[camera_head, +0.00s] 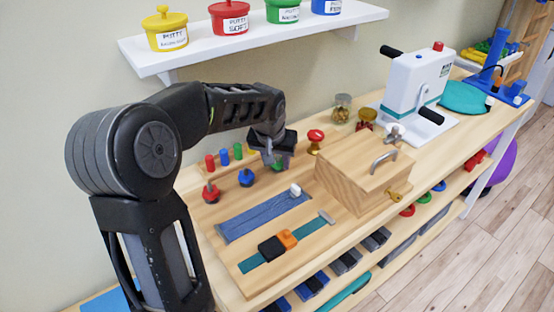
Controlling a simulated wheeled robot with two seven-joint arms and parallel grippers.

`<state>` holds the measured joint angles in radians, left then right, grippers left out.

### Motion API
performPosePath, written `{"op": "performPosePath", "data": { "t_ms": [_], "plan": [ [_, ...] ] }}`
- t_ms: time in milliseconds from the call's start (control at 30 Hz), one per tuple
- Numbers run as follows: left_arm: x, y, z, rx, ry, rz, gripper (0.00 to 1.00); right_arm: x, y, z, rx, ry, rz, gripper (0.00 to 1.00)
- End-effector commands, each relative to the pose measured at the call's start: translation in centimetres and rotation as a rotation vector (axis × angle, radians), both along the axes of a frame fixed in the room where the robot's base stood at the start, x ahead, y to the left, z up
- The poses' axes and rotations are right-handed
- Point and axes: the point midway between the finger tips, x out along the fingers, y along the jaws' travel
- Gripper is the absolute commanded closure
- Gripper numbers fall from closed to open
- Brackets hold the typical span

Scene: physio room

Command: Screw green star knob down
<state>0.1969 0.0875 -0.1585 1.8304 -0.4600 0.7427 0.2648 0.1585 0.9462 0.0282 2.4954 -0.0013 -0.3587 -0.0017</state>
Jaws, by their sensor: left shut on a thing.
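My left gripper (272,158) reaches in from the left and points down over the wooden board on the bench. It is shut on the green star knob (284,162), which shows only partly around the fingers. The knob's stem and base are mostly hidden, so I cannot tell how high it sits. A blue star knob (246,178) and a red star knob (211,193) stand on the board to the left of it, in the same row. My right gripper is not in view.
Coloured pegs (224,157) stand just behind the knobs. A red knob on a gold stem (315,137) stands close right of the gripper. A wooden box with a handle (350,180) is further right. A blue cloth strip (262,215) lies in front. A white shelf (260,35) hangs above.

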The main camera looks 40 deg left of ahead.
Motion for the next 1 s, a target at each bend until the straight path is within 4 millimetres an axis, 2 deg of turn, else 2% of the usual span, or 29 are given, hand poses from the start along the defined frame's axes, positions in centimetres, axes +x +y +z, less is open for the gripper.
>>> {"op": "performPosePath", "data": {
  "t_ms": [100,133,367,733,1000],
  "plan": [
    [0.2,0.1,0.3,0.003,-0.007,0.001,1.00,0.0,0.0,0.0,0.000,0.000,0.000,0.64],
    [0.2,0.1,0.3,0.003,-0.007,0.001,0.61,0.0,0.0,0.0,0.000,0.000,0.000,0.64],
    [0.1,0.0,0.2,0.001,-0.004,0.001,0.42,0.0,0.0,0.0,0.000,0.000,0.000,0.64],
    [-0.1,0.0,0.6,0.001,-0.004,0.001,0.41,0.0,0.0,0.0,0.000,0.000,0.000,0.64],
    [-1.3,-0.6,4.1,0.002,-0.006,0.001,0.41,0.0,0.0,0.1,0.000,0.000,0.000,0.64]
  ]
}}
